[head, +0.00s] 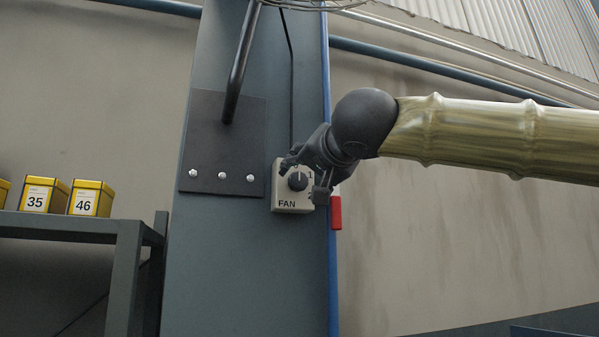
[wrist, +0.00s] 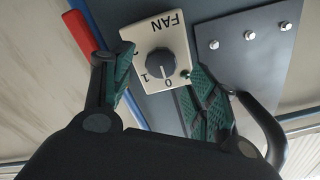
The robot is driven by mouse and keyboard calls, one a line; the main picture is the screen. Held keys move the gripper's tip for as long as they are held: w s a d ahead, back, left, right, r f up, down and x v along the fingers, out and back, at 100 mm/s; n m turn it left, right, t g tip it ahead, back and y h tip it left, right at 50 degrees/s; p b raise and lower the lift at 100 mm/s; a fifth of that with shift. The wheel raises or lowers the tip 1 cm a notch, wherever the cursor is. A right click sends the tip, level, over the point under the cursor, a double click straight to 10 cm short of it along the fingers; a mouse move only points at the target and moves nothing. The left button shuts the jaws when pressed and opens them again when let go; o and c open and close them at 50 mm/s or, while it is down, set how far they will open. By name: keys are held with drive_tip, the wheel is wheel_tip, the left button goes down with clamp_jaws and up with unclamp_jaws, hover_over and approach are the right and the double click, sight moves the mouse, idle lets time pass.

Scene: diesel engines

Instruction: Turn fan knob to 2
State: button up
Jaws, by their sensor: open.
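The fan control box (head: 292,204) is a small beige box on the blue-grey column, marked FAN, with a round dark knob (head: 297,181) on its face. In the wrist view the box is upside down, and the knob (wrist: 160,63) shows a pale pointer line that seems to face the 0. The 1 is readable beside it; the 2 is partly covered by a finger in the head view. My gripper (head: 304,178) is open at the box. In the wrist view its green-padded fingers (wrist: 163,70) stand on either side of the knob, apart from it.
A dark plate (head: 222,150) with bolts and a bent rod is left of the box. A red piece (head: 336,213) and blue pipe (head: 331,270) run by the column's right edge. Yellow boxes (head: 90,198) sit on a shelf (head: 75,225) at left.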

sight(300, 181)
drive_tip(key=shift+p+x, duration=0.65)
drive_tip(key=shift+x, duration=1.25)
drive_tip(key=c, duration=1)
